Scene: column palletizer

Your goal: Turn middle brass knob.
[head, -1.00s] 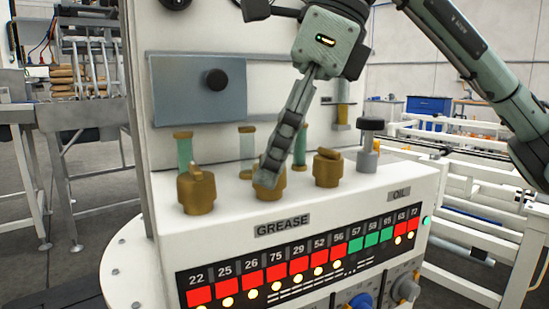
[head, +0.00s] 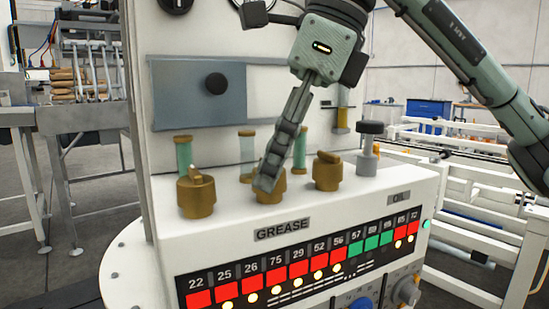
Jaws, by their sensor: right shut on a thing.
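Three brass knobs stand in a row on the white ledge of the machine. The middle brass knob (head: 278,188) is partly hidden behind my right gripper (head: 266,184). The gripper reaches down from above and its fingers are shut on this knob. The left brass knob (head: 197,196) and the right brass knob (head: 327,171) stand free on either side, each with a raised grip on top. My left gripper is not in view.
A black-topped grey post (head: 368,150) stands right of the knobs. Green glass tubes (head: 184,152) rise behind them. A panel of red and green numbered indicators (head: 300,262) is on the front below. A blue-grey plate with a black knob (head: 200,92) is behind.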

